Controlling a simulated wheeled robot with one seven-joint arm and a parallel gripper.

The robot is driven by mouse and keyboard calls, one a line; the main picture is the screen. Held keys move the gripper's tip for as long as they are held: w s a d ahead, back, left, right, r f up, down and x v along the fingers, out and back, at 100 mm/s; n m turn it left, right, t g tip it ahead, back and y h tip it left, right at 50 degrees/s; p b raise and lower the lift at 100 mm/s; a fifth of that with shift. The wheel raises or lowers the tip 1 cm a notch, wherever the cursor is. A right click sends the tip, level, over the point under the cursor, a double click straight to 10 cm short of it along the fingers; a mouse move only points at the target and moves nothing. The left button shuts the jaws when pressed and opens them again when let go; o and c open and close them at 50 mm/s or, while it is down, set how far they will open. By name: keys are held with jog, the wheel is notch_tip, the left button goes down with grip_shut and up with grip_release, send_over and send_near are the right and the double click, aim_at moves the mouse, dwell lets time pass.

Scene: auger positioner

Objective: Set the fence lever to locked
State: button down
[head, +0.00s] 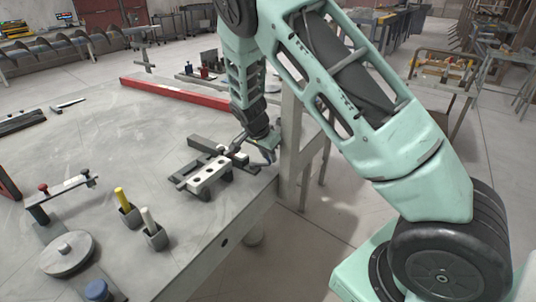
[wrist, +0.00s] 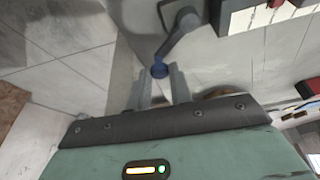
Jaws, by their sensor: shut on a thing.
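The fence lever (wrist: 183,36) is a dark grey arm that shows at the top of the wrist view, with a round pivot end and a blue knob (wrist: 159,71) at its lower end. My gripper (wrist: 159,77) has its two pale fingers on either side of the blue knob, shut on it. In the head view my gripper (head: 266,150) reaches down at the table's near right corner, beside a pale block with dark holes (head: 209,176) on a dark base. The lever is mostly hidden there by my arm and gripper. I cannot read any lock marking.
The grey table (head: 110,140) holds a yellow-handled tool (head: 123,197) and a white-handled one (head: 147,217) in small holders, a round disc (head: 68,254) and a blue knob (head: 98,290). A long red bar (head: 180,93) lies behind. The table's edge drops off at right.

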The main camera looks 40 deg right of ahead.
jog(key=c, duration=1.3)
grip_release()
jog(key=shift+o, duration=0.2)
jog(key=v, duration=1.7)
jog(key=shift+a, duration=0.25)
jog(key=shift+s+r, duration=0.1)
jog(key=shift+r, duration=0.05)
